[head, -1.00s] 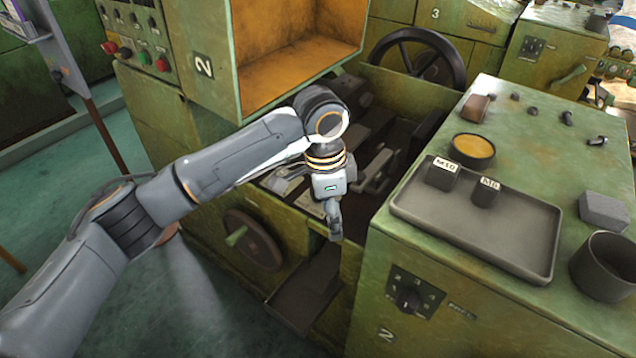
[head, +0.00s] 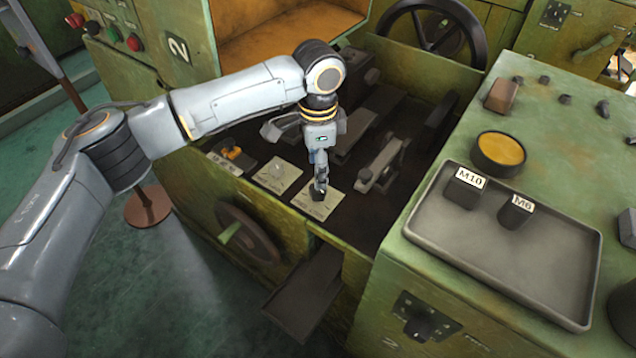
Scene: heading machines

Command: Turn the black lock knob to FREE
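A black rotary knob (head: 418,318) on a dark plate is on the front face of the green cabinet at the lower right. Its markings are too small to read, so I cannot tell its setting or whether it is the lock knob. A similar black knob (head: 553,14) is on the machine at the far upper right. My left gripper (head: 320,188) points down into the machine bay, over a pale label plate, well left of the nearer knob. My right gripper is out of view.
Pale label plates (head: 278,174) and an orange-topped part (head: 233,153) lie in the bay. A handwheel (head: 248,232) and a chute (head: 304,292) are on its front. A grey tray (head: 540,260) with M10 and M6 blocks and a yellow-topped button (head: 499,152) are on the right cabinet.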

